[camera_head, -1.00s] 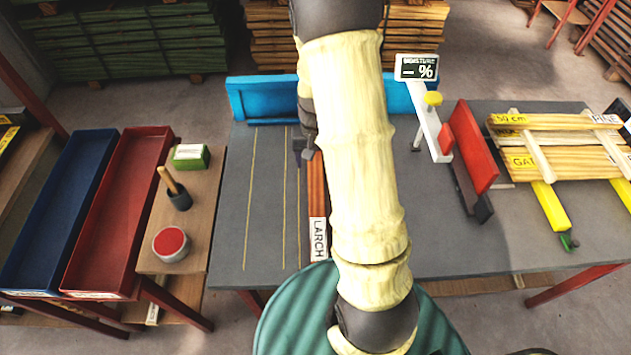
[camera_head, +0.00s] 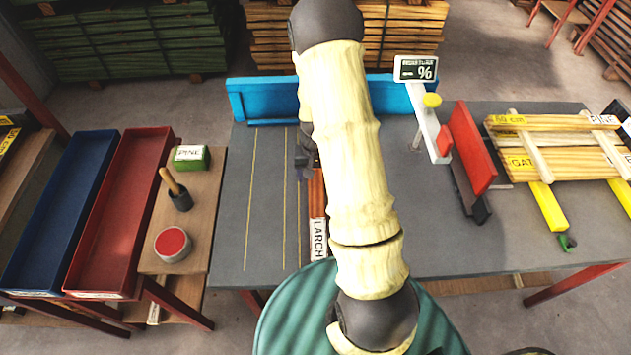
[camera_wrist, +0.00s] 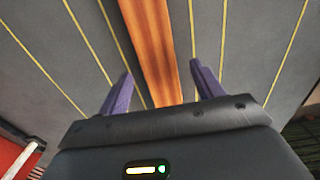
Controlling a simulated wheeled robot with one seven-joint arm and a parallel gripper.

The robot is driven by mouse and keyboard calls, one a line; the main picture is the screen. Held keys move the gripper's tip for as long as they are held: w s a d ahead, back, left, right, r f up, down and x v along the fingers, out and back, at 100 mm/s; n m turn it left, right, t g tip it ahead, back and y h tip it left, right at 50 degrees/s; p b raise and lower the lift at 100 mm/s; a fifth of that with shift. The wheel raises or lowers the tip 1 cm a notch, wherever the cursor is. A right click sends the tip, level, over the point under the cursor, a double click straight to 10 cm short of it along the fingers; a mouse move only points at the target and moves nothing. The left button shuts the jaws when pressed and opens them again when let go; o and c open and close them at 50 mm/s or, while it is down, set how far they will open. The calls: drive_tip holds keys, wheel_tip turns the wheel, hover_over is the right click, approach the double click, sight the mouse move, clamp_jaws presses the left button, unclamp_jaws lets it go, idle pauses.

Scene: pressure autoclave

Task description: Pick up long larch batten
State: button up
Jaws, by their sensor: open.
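The long larch batten (camera_head: 318,205) is a reddish-brown strip lying on the grey bench top, with a white LARCH label at its near end. My arm hides much of its far part in the head view. In the wrist view the batten (camera_wrist: 153,45) runs between the two purple fingers of my gripper (camera_wrist: 160,88). The fingers are open, one on each side of it, with gaps on both sides. My gripper (camera_head: 303,168) also shows partly beside my arm in the head view. Whether the fingertips reach down to the batten's level is unclear.
A blue fence (camera_head: 262,98) borders the bench's back. A moisture display (camera_head: 415,69) and red stop (camera_head: 472,150) stand to the right, before a slatted jig (camera_head: 560,150). Blue (camera_head: 60,210) and red (camera_head: 118,210) trays, a stamp and a red pad lie left. Bench left of the batten is clear.

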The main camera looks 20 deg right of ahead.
sight(315, 180)
wheel_tip(315, 180, down, 2)
drive_tip(key=shift+f, duration=0.15)
drive_tip(key=shift+c, duration=0.3)
drive_tip(key=c, duration=1.3)
drive_tip(key=shift+o, duration=0.2)
wheel_tip(315, 180, up, 10)
drive_tip(key=shift+b, duration=0.4)
